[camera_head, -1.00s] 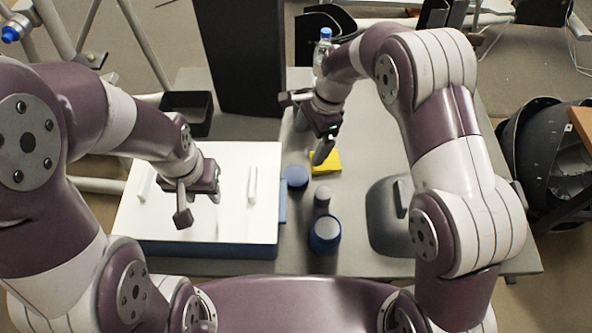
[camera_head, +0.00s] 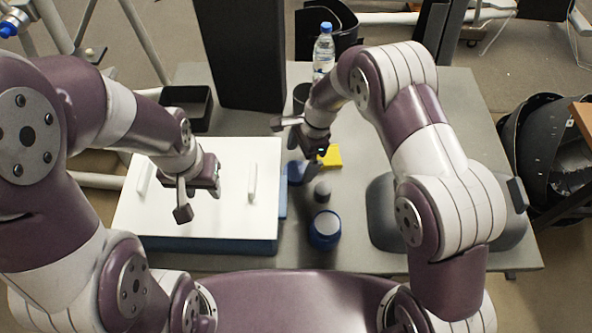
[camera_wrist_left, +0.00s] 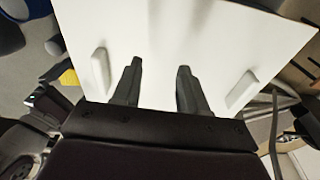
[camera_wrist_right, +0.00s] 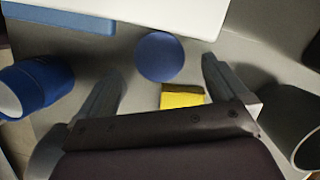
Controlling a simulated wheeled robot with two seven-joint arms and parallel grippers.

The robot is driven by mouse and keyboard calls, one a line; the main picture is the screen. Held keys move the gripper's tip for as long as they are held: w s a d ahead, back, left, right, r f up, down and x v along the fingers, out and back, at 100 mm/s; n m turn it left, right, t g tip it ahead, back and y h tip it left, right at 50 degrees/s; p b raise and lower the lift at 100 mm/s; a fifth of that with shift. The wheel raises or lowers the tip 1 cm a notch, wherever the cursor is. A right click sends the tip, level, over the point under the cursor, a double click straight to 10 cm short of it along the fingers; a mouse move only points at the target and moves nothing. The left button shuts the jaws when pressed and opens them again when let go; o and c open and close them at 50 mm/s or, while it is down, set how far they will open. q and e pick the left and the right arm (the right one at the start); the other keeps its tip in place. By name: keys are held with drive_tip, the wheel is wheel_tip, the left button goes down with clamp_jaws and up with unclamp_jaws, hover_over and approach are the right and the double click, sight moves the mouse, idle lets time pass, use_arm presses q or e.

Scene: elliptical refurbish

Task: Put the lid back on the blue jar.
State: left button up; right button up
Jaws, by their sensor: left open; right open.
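The blue jar (camera_head: 325,230) stands on the grey table near its front edge, and it shows at the left of the right wrist view (camera_wrist_right: 45,85). A round, flat blue disc, seemingly the lid (camera_wrist_right: 160,57), lies on the table beside the white-topped box. In the head view the lid (camera_head: 294,175) is partly hidden by my right gripper (camera_head: 297,150). My right gripper is open and empty above the lid, which shows between its fingertips in the right wrist view. My left gripper (camera_wrist_left: 158,68) is open and empty above the box.
The white-topped box (camera_head: 225,220) with two raised bars fills the table's left. A small grey cylinder (camera_head: 322,191) stands between lid and jar. A yellow block (camera_wrist_right: 183,97) lies near the lid. A dark cup (camera_wrist_right: 297,135) and a bottle (camera_head: 323,50) stand behind.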

sight(296, 170)
drive_tip(key=x, duration=0.4)
drive_tip(key=c, duration=1.1)
drive_tip(key=shift+r, duration=0.55)
wheel_tip(296, 170, up, 3)
drive_tip(key=shift+f, duration=0.15)
drive_tip(key=s+d+r, duration=0.1)
drive_tip(key=d+r, duration=0.6)
drive_tip(key=d, duration=0.4)
drive_tip(key=shift+d, duration=0.4)
